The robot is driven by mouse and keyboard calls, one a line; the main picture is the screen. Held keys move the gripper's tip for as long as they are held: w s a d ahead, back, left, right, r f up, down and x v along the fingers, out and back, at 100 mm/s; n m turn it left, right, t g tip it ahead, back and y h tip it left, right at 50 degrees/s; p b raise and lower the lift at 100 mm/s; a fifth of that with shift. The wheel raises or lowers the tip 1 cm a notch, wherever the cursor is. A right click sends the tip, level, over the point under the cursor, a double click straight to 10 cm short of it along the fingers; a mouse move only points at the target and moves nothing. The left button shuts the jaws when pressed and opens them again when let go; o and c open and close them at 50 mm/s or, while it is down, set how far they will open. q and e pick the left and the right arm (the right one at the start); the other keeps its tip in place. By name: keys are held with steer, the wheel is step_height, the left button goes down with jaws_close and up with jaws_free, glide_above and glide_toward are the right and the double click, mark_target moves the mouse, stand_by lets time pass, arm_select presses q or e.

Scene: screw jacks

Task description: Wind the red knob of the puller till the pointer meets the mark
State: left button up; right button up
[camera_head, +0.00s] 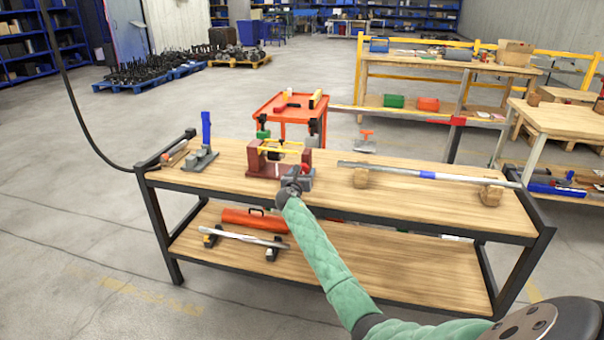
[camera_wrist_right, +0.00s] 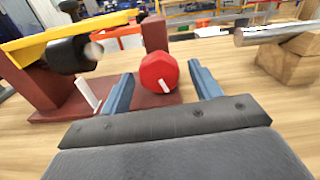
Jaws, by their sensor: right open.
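The puller (camera_head: 260,162) stands on the wooden bench top, with a dark red base and uprights, a yellow bar and a black cylinder (camera_wrist_right: 70,55). Its red knob (camera_wrist_right: 159,66) faces my right wrist camera and bears a short white line low on its face. A white stick-like piece (camera_wrist_right: 88,95) rises from the base to the left of the knob. My right gripper (camera_wrist_right: 162,86) is open, with one blue-grey finger on each side of the knob and a visible gap at both. My left gripper is out of view.
A long metal bar (camera_head: 400,170) rests on wooden blocks to the right of the puller. A grey stand with a blue upright (camera_head: 206,128) is at the left of the bench. An orange cart (camera_head: 290,108) stands behind. The bench front between these is mostly clear.

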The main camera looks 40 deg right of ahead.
steer(key=c, duration=1)
steer(key=shift+m, duration=2)
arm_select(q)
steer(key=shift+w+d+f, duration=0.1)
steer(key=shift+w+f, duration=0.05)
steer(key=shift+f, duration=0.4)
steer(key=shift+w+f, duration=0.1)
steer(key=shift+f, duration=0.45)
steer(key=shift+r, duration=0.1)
arm_select(e)
steer(key=o, duration=1)
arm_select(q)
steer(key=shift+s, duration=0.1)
